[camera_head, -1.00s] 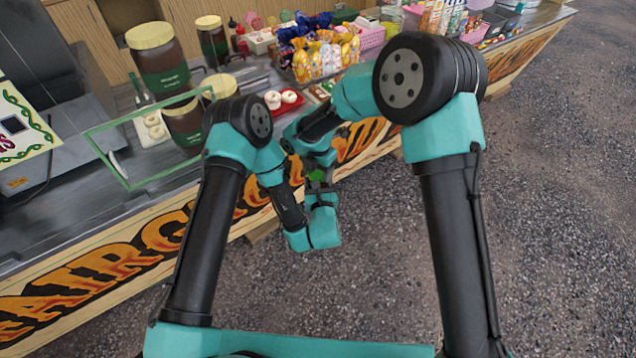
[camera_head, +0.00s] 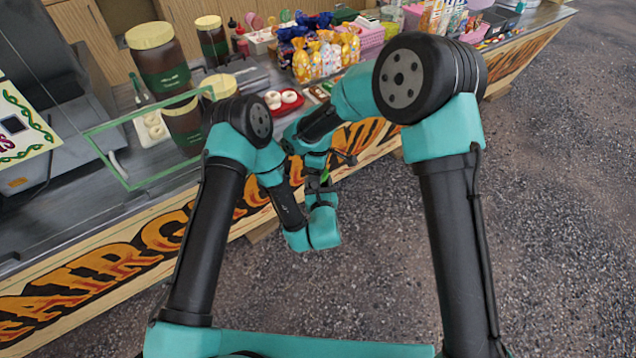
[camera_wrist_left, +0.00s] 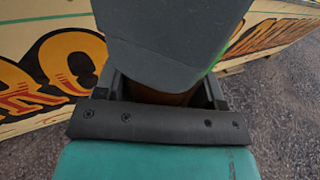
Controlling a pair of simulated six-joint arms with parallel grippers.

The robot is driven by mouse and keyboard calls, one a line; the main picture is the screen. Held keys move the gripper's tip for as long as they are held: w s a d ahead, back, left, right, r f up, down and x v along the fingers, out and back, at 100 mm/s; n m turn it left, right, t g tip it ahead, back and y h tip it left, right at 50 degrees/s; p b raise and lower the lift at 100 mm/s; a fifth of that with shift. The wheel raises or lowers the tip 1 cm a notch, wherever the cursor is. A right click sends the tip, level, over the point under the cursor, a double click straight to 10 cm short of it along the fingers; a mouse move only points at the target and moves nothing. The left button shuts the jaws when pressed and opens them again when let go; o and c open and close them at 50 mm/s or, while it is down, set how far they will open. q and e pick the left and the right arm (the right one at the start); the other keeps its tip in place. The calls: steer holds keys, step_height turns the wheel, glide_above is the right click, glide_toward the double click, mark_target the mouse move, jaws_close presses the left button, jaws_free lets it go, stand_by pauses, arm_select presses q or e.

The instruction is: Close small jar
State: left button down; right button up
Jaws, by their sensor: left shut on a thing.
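My left gripper (camera_head: 322,188) is in front of the stall, pointing up. It is shut on a brown jar (camera_wrist_left: 165,96), seen in the left wrist view between the two dark fingers (camera_wrist_left: 160,100). A bit of green shows on the jar in the head view (camera_head: 325,177). A large dark grey shape (camera_wrist_left: 175,35) covers the jar's top in the wrist view, so its lid cannot be made out. My right gripper (camera_head: 340,156) is just above the left one; its jaws are too small and hidden to read.
The counter holds a large yellow-lidded jar (camera_head: 160,65), a smaller lidded jar (camera_head: 212,42), another brown jar (camera_head: 183,124), a red tray of doughnuts (camera_head: 291,105) and bagged sweets (camera_head: 325,58). A green-edged glass guard (camera_head: 125,181) stands at left. The ground at right is clear.

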steer(key=m, duration=1.9)
steer(key=shift+m, duration=0.4)
steer(key=o, duration=1)
steer(key=shift+r, duration=2.2)
